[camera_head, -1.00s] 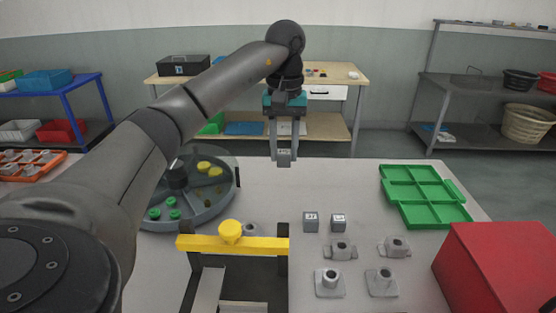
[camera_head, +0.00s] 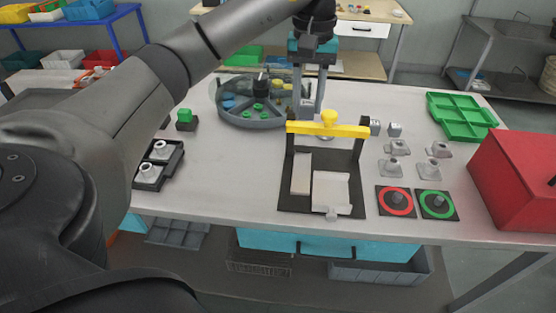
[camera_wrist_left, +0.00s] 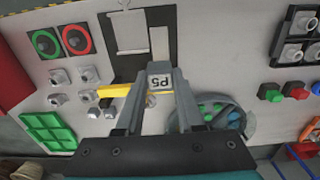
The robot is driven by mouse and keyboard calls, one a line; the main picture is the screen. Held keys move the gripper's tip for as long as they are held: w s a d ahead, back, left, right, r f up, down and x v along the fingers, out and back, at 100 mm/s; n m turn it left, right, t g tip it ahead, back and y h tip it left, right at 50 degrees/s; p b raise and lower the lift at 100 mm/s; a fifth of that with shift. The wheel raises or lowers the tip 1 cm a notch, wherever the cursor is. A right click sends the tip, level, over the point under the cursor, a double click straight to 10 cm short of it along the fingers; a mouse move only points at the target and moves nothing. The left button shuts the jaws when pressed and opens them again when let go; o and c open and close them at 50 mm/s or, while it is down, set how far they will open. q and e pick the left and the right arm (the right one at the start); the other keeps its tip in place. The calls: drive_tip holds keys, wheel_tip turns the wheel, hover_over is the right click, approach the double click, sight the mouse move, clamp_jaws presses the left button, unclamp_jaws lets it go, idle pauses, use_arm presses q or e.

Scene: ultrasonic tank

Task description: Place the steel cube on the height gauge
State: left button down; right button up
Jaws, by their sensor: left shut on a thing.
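My left gripper (camera_head: 308,114) points down and is shut on a steel cube (camera_wrist_left: 160,81), marked P5 in the left wrist view. In the head view the cube is mostly hidden near the fingertips. The height gauge, a yellow crossbar (camera_head: 345,131) with a yellow knob on dark posts and a dark base, stands at the table's middle. The gripper is just behind the crossbar, left of the knob. The yellow bar (camera_wrist_left: 112,92) also shows beside the fingers in the left wrist view. My right gripper is not in view.
A round divided tray (camera_head: 250,121) is left of the gripper. Two small cubes (camera_head: 395,129) and several grey fixtures (camera_head: 398,147) are right of the gauge. A green tray (camera_head: 463,115), a red box (camera_head: 520,180) and red and green ringed pads (camera_head: 437,204) lie further right.

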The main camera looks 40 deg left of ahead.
use_arm(q)
wheel_tip(320, 180, down, 5)
drive_tip(key=b, duration=0.1)
hover_over(301, 181)
wheel_tip(301, 181, down, 10)
drive_tip(key=shift+s+r, duration=0.1)
drive_tip(key=shift+r, duration=0.05)
drive_tip(key=shift+f, duration=2.65)
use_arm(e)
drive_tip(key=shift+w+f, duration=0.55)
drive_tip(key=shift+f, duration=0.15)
use_arm(q)
drive_tip(key=shift+f+b, duration=0.1)
drive_tip(key=shift+b, duration=0.3)
drive_tip(key=c, duration=0.5)
unclamp_jaws()
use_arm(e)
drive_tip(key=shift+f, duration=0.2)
